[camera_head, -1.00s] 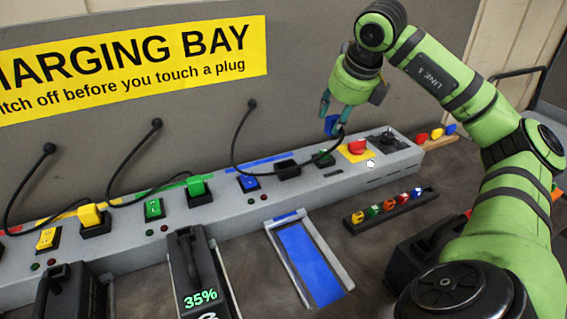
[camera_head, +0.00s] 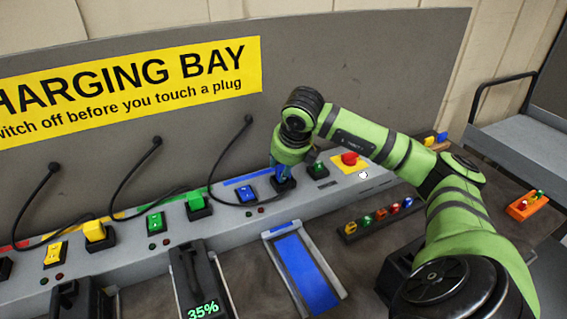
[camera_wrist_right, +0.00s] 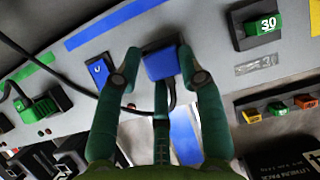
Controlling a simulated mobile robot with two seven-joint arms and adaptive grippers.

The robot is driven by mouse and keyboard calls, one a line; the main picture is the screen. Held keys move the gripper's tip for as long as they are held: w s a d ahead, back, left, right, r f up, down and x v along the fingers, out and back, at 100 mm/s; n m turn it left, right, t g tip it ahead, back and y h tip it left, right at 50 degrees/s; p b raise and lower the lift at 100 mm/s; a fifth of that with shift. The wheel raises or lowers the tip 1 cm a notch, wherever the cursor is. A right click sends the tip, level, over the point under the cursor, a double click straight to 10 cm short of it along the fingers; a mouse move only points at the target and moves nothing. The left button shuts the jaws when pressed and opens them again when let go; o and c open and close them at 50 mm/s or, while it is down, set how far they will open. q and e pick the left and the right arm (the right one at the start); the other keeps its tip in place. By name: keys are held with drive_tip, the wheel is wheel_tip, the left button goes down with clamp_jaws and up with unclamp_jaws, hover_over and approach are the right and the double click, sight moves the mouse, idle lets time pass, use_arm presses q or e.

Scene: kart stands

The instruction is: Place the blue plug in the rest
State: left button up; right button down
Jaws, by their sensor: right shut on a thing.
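The blue plug (camera_head: 280,172) is held in my right gripper (camera_head: 285,163) over the dark rest (camera_head: 286,185) on the grey charging console. In the right wrist view the blue plug (camera_wrist_right: 160,63) sits between the fingers of my right gripper (camera_wrist_right: 160,75), with its black cable curling below. The dark rest (camera_wrist_right: 158,44) shows just behind the plug's upper edge. Whether the plug is seated or just above the rest cannot be told, as the gripper hides the contact. My left gripper is not in view.
A blue switch (camera_head: 246,194) is left of the rest; a green dial (camera_head: 317,169) and a red knob on yellow (camera_head: 350,159) are right. A blue bay (camera_head: 305,272) lies in front. The plug's cable arcs over the console. A holder (camera_head: 350,231) carries several coloured pieces.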

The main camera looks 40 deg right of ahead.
drive_tip(key=shift+f, duration=0.1)
drive_tip(key=c, duration=0.8)
unclamp_jaws()
drive_tip(key=shift+r, duration=0.35)
drive_tip(key=b+v, duration=0.1)
drive_tip(key=v, duration=1)
drive_tip(key=shift+s+r, duration=0.2)
drive_tip(key=shift+r, duration=0.1)
